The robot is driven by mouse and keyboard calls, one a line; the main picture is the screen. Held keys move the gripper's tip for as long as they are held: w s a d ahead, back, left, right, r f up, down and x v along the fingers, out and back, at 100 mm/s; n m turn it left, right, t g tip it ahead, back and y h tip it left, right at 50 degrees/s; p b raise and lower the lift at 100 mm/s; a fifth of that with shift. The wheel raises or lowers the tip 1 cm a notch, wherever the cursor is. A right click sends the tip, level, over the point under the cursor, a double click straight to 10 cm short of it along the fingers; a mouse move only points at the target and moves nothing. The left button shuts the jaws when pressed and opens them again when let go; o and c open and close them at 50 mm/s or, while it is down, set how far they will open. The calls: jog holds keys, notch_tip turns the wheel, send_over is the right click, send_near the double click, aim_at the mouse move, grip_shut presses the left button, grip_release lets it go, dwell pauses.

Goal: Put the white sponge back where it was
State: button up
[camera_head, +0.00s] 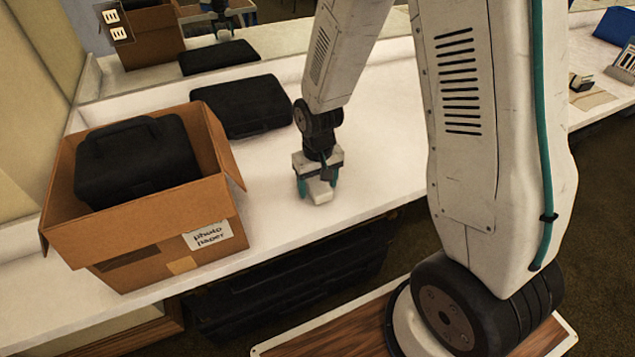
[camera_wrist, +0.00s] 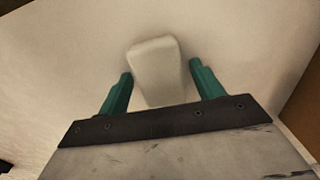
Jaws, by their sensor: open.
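The white sponge (camera_head: 320,191) lies on the white counter, a little right of the cardboard box in the head view. It also shows in the wrist view (camera_wrist: 158,72), where it sits between the two teal fingers. My gripper (camera_head: 316,188) is open and low over the counter, with a finger on each side of the sponge. In the wrist view my gripper (camera_wrist: 160,85) shows a visible gap between the sponge and the right finger; the left finger is close to the sponge's edge. The sponge's near end is hidden behind the gripper body.
A cardboard box (camera_head: 162,250) labelled "photo paper" holds a black case (camera_head: 137,160) at the left. Another black case (camera_head: 241,105) lies flat on the counter (camera_head: 277,215) behind. A mirror-like panel at the back shows reflections. The counter right of the gripper is clear.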

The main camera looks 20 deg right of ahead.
aim_at(319, 184)
jog(key=shift+r, duration=0.1)
notch_tip(319, 184, up, 12)
jog(key=s+d+r, duration=0.1)
jog(key=s+r, duration=0.7)
jog(key=s, duration=0.3)
jog(key=s+d+r+t, duration=0.1)
jog(key=s+d+r, duration=0.1)
jog(key=s+r, duration=0.6)
jog(key=shift+s+r, duration=0.15)
jog(key=shift+s, duration=1.35)
